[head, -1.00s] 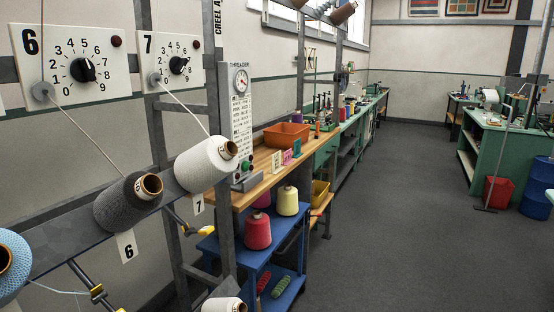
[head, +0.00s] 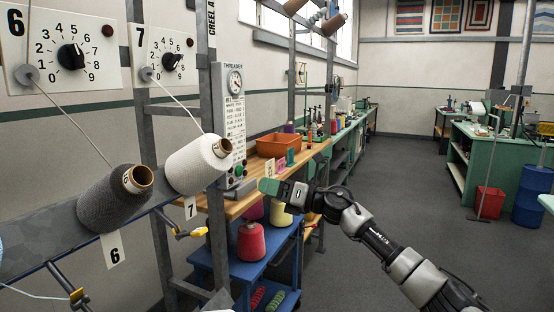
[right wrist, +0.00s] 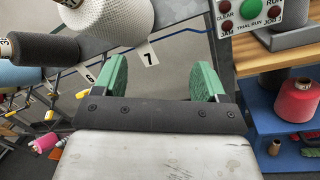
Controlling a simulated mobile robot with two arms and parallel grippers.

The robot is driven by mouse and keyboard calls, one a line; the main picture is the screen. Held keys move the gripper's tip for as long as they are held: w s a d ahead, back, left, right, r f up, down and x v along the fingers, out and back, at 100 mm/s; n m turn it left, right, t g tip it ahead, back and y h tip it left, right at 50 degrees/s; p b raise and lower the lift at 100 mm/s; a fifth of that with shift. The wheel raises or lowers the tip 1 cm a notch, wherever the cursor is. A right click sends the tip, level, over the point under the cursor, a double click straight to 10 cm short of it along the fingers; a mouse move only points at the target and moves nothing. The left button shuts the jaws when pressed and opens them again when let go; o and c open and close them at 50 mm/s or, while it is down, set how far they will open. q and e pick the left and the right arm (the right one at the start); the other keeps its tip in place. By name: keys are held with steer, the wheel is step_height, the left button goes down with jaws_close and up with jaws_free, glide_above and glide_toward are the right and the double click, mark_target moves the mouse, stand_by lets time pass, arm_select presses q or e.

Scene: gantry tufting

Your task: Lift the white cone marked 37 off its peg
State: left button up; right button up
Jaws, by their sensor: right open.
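The white cone (head: 193,166) sits tilted on the creel rail above the label 7, its open tube end facing right. I cannot read any number on it. In the right wrist view the white cone (right wrist: 112,20) is at the upper left, cut off by the top edge. Its peg is hidden inside it. My right gripper (head: 268,187) is to the right of the cone, apart from it, in front of the bench. In the wrist view the right gripper (right wrist: 160,85) has its green fingers wide apart with nothing between them. My left gripper is not in view.
A dark grey cone (head: 115,198) sits left of the white one. A steel upright and the threader box (head: 229,115) stand between the white cone and my right gripper. An orange bin (head: 279,146) is on the wooden bench. A blue cart (head: 240,268) holds red and cream cones.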

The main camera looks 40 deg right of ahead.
steer(key=s+a+r+n+g+b, duration=0.1)
steer(key=s+a+r+n, duration=0.1)
steer(key=s+r+n, duration=0.3)
steer(key=s+a+r+n+g, duration=0.1)
steer(key=s+a+r+n, duration=0.1)
steer(key=r+n, duration=0.35)
steer(key=m+p, duration=0.2)
steer(key=p, duration=0.4)
glide_toward(212, 145)
steer(key=shift+n+y, duration=0.25)
steer(key=shift+y, duration=0.15)
steer(key=w, duration=0.1)
steer(key=w+a, duration=0.1)
steer(key=w, duration=0.2)
steer(key=shift+w+a+f, duration=0.1)
steer(key=shift+w+a, duration=0.15)
steer(key=shift+w+a+f, duration=0.15)
steer(key=shift+w+a, duration=0.2)
steer(key=shift+w, duration=0.25)
steer(key=shift+c, duration=0.3)
jaws_close()
